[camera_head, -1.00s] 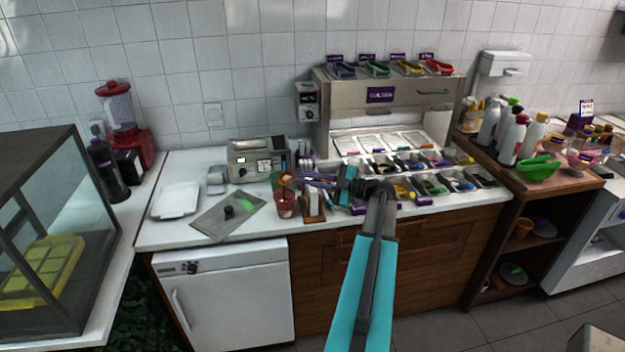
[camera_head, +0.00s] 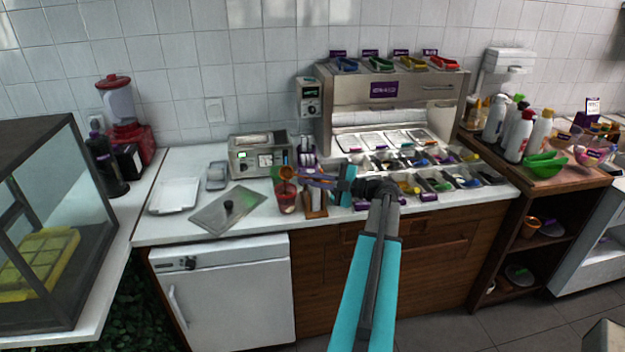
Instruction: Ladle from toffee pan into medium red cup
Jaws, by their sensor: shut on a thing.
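The red cup (camera_head: 287,203) stands upright near the front of the white counter, left of the topping station. My gripper (camera_head: 325,178) comes in from the right and is shut on a ladle. The ladle's orange-brown bowl (camera_head: 287,174) is at the cup's mouth, just above its rim; I cannot tell whether they touch. The bowl looks tilted, and its contents are too small to make out. I cannot tell which pan is the toffee pan. A steel warmer (camera_head: 258,157) stands behind and left of the cup.
A flat steel lid (camera_head: 229,208) with a black knob lies left of the cup. A wooden holder (camera_head: 316,203) stands close to the cup's right. The topping station (camera_head: 385,100) with several small pans is to the right. A white tray (camera_head: 174,196) lies farther left.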

